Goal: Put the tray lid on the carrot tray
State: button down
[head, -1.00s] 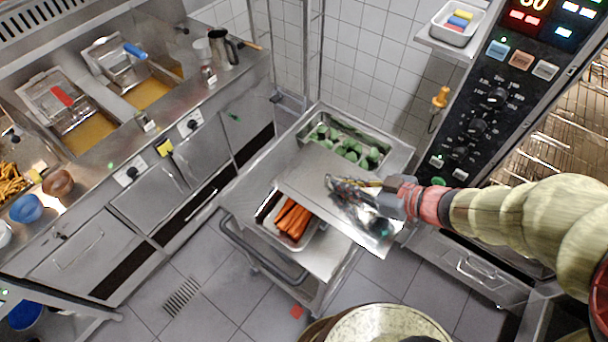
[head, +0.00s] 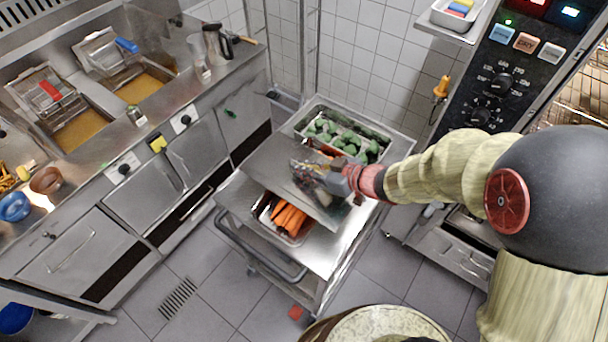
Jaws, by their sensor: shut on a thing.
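The tray lid (head: 274,160) is a flat grey metal sheet. My gripper (head: 305,172) is shut on it near its right side. The lid is tilted and held over the cart, above and behind the carrot tray. The carrot tray (head: 264,211) is a metal tray with orange carrots (head: 289,217) on the near part of the cart. The lid hides the tray's far part; its near part and several carrots show. Whether the lid touches the tray I cannot tell.
The steel cart (head: 335,250) has bare top at its near right. A second tray (head: 318,103) with green vegetables stands at its back, partly behind the lid. Fryers (head: 75,130) line the left; an oven panel (head: 500,80) stands right.

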jog(key=shift+f+b, duration=0.4)
jog(key=shift+f, duration=0.95)
jog(key=shift+f, duration=0.1)
jog(key=shift+f, duration=0.15)
jog(key=c, duration=2)
grip_release()
jog(key=shift+c, duration=0.2)
jog(key=shift+o, duration=0.4)
jog(key=shift+r, duration=0.2)
jog(key=shift+s+d+r, duration=0.15)
jog(key=shift+d+r, duration=0.1)
jog(key=shift+d, duration=0.1)
jog(key=p+v, duration=0.3)
jog(key=v, duration=0.8)
jog(key=shift+d, duration=0.2)
